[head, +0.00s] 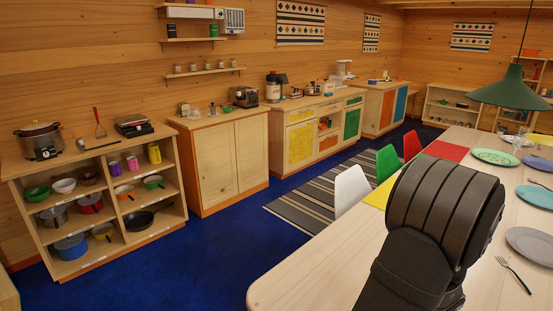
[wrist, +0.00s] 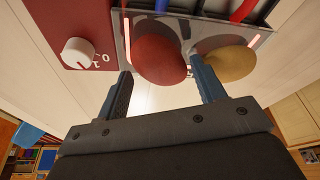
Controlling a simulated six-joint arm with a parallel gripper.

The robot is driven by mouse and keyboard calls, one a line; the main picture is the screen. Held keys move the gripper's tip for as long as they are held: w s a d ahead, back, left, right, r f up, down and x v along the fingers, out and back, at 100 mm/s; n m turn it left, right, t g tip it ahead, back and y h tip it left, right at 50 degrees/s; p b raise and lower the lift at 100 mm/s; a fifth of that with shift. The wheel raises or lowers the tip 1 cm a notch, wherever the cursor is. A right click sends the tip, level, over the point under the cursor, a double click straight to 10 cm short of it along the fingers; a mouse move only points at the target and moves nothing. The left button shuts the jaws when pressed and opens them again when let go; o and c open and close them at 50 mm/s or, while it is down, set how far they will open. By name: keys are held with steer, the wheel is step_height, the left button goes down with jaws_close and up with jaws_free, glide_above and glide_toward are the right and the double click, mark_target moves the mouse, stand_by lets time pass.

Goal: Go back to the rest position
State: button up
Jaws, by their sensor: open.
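My gripper (wrist: 160,68) shows in the wrist view, its two dark fingers spread wide apart and nothing clamped between them. Beyond the fingertips is a red box (wrist: 80,20) with a white knob (wrist: 77,52) marked 0 and 1. Next to it are a round red piece (wrist: 158,60) and a round tan piece (wrist: 228,64) at a clear-edged panel. The red piece appears between the fingertips; I cannot tell whether a finger touches it. In the head view my dark arm fills the lower right and the gripper is hidden.
The long pale table (head: 300,284) holds plates, such as a blue one (head: 535,196) and a grey one (head: 530,243), and a fork (head: 513,274). A green lamp (head: 512,88) hangs over it.

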steer(key=v, duration=1.1)
steer(key=x, duration=1.2)
step_height(320, 180, up, 4)
steer(key=shift+f, duration=0.2)
steer(key=s+d+r, duration=0.3)
steer(key=s+r, duration=0.4)
steer(key=s, duration=0.4)
steer(key=w+a+f+m+g+h, duration=0.1)
steer(key=w+a+f+m, duration=0.3)
steer(key=w+a+m, duration=0.3)
steer(key=shift+w+a+m+h, duration=0.35)
steer(key=shift+w+a, duration=0.8)
steer(key=shift+w, duration=1.2)
steer(key=shift+s+d, duration=0.1)
